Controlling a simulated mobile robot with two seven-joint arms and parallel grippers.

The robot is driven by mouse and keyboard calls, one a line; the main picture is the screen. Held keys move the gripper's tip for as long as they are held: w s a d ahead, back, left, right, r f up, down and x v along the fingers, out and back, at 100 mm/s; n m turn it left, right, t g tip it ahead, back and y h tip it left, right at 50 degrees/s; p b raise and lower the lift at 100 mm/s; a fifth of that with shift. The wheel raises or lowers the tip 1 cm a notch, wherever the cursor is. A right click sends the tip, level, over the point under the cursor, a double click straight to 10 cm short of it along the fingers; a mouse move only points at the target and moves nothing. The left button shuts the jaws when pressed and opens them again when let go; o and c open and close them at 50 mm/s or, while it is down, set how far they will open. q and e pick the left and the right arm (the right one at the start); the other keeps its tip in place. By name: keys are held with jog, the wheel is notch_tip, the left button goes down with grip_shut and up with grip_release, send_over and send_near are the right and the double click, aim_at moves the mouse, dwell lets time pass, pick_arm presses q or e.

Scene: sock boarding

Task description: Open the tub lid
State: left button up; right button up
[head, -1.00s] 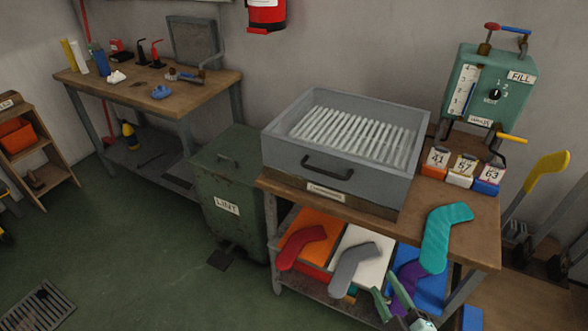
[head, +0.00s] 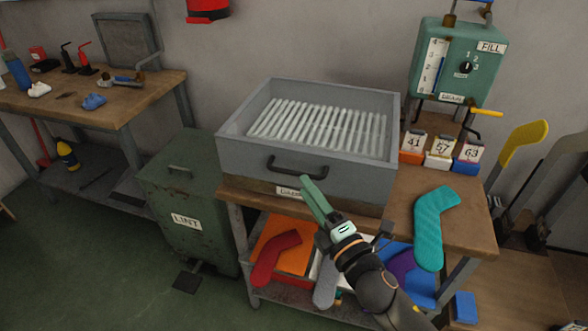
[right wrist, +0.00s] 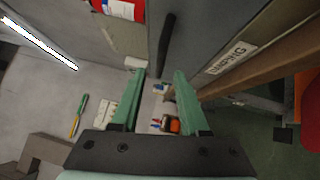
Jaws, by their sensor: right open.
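The grey tub (head: 225,150) stands on the workbench in the head view, with a dark bar handle (head: 298,168) on its front. White ribs (head: 318,128) show inside its raised rim; I cannot tell whether they belong to a lid. My right gripper (head: 311,190) is in front of the tub, just below the handle. In the right wrist view its green fingers (right wrist: 159,78) are apart and empty. The handle (right wrist: 166,48) lies ahead, in line with the gap, apart from the fingertips. The label (right wrist: 231,57) reads DAMPING. My left gripper is not in view.
A green LINT bin (head: 185,200) stands left of the bench. A teal sock form (head: 434,228) lies at the bench's right front, near numbered boxes (head: 440,150) and the FILL unit (head: 455,62). Red and grey forms lie on the shelf below.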

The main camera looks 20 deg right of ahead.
aim_at(295, 173)
jog(key=shift+x, duration=3.15)
jog(key=shift+c, duration=0.3)
grip_shut()
jog(key=shift+f, duration=0.1)
